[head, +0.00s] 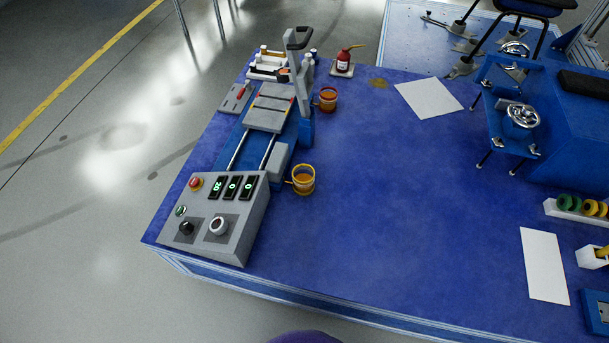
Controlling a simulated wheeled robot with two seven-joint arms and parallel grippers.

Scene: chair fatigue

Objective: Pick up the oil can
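Neither of my grippers shows in the head view.
The test device (268,112) and its control box (218,215) fill the table's left side. An orange cup (328,98) and a yellow-rimmed cup (303,179) stand beside it. White sheets (429,98) lie to the right. The table's middle is clear.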

